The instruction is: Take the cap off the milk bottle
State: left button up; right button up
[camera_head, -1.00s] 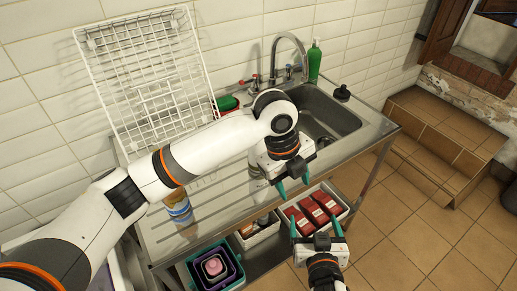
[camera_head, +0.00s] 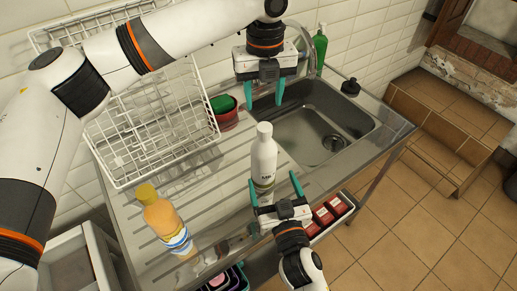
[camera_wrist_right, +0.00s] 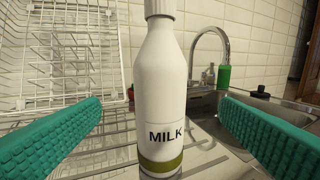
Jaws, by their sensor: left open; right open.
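The white milk bottle (camera_head: 263,160) stands upright on the ridged steel drainboard, left of the sink basin. Its white cap (camera_head: 264,129) is on its top. In the right wrist view the bottle (camera_wrist_right: 160,90) stands between the two teal fingers, a little beyond them, with the top of the cap cut off by the frame edge. My right gripper (camera_head: 274,191) is open, in front of the bottle's lower part, with its fingers pointing at it. My left gripper (camera_head: 264,100) is open and empty, pointing down above and behind the bottle.
An orange-yellow bottle (camera_head: 162,219) stands on the drainboard at the left. A white wire rack (camera_head: 150,125) leans behind it. A red and green item (camera_head: 225,112) sits beside the rack. The sink basin (camera_head: 330,130), tap, green bottle (camera_head: 320,50) and dark stopper (camera_head: 350,87) are at the right.

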aim_at(264, 127)
pick_arm(q)
jog(key=shift+s+d+r, duration=0.15)
jog(key=shift+s+r, duration=0.15)
jog(key=shift+s, duration=0.2)
pick_arm(e)
jog(key=shift+w+a+r, duration=0.15)
jog(key=shift+w+r, duration=0.1)
jog(key=shift+w, duration=0.2)
pick_arm(q)
jog(key=shift+w+f, duration=0.1)
pick_arm(e)
jog(key=x, duration=0.8)
jog(key=shift+w+a+f, duration=0.1)
jog(key=shift+w, duration=0.3)
pick_arm(q)
jog(key=shift+s, duration=0.2)
pick_arm(e)
jog(key=shift+w+a, duration=0.15)
jog(key=shift+w, duration=0.4)
pick_arm(q)
jog(key=shift+w, duration=0.1)
pick_arm(e)
jog(key=shift+c, duration=0.3)
grip_shut()
pick_arm(q)
jog(key=shift+f, duration=3.95)
